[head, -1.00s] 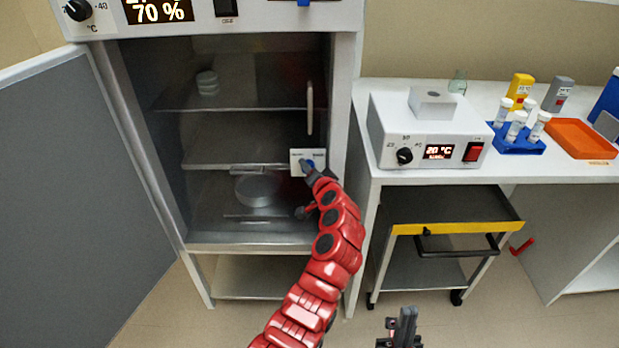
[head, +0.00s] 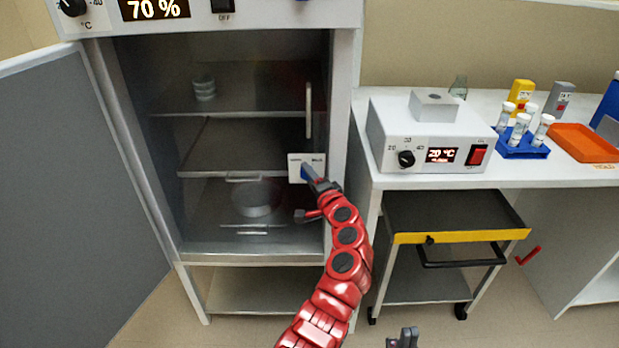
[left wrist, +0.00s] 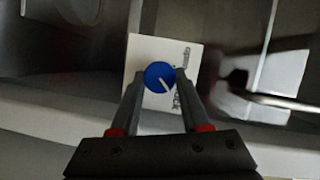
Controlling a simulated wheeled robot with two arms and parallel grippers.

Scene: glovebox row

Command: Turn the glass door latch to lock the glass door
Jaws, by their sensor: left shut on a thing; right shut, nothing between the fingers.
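The glass door (head: 240,150) is closed across the cabinet's shelves, with a vertical handle (head: 309,110) near its right side. The latch is a blue knob on a white plate (head: 294,170) at the right edge of the door. In the left wrist view, the blue knob (left wrist: 159,76) sits between my left fingertips, its white line slanting down to the right. My left gripper (head: 318,184) is shut on the knob and hides part of it in the head view. My right gripper (head: 403,338) is shut and empty at the bottom edge, partly cut off.
A solid grey outer door (head: 75,190) stands open at the left. A white bench (head: 375,92) at the right carries a heater box (head: 425,135), a blue tube rack (head: 522,148) and an orange tray (head: 585,142). A cart with a yellow edge (head: 460,236) stands under it.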

